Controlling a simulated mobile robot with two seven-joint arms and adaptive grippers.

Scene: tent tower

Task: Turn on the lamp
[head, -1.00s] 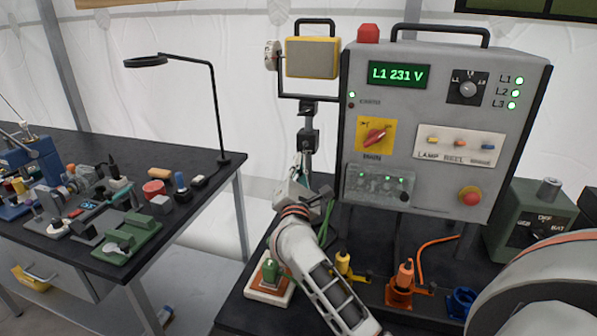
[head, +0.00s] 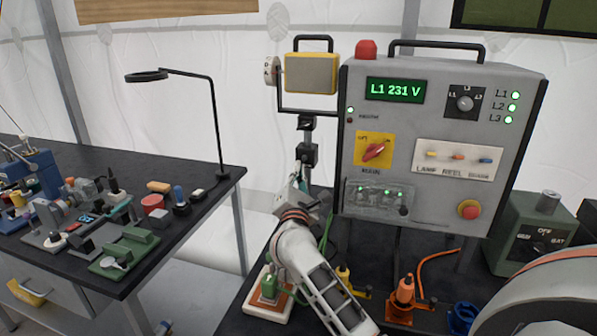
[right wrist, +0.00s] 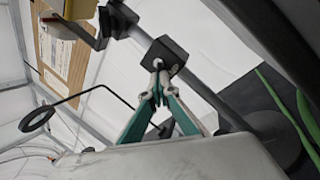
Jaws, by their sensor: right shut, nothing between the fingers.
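The yellow box-shaped lamp (head: 311,73) sits in a black bracket on a stand, with a round knob (head: 271,70) on its left side. Its face looks unlit. A corner of the lamp (right wrist: 72,8) shows at the top of the right wrist view. The grey power panel (head: 440,120) has a row of switches labelled LAMP, REEL and a third word. My right gripper (head: 299,172) is below the lamp, by the stand. In the right wrist view the gripper (right wrist: 158,68) has its teal fingers shut and empty, tips overlapping the stand's black clamp (right wrist: 165,56); contact cannot be told. My left gripper is out of view.
A black ring desk lamp (head: 214,110) stands on the left table (head: 195,215) among several small parts. A green plug (head: 268,286), an orange plug (head: 405,292) and a blue socket (head: 462,312) are below the panel. Green cable runs by my right arm.

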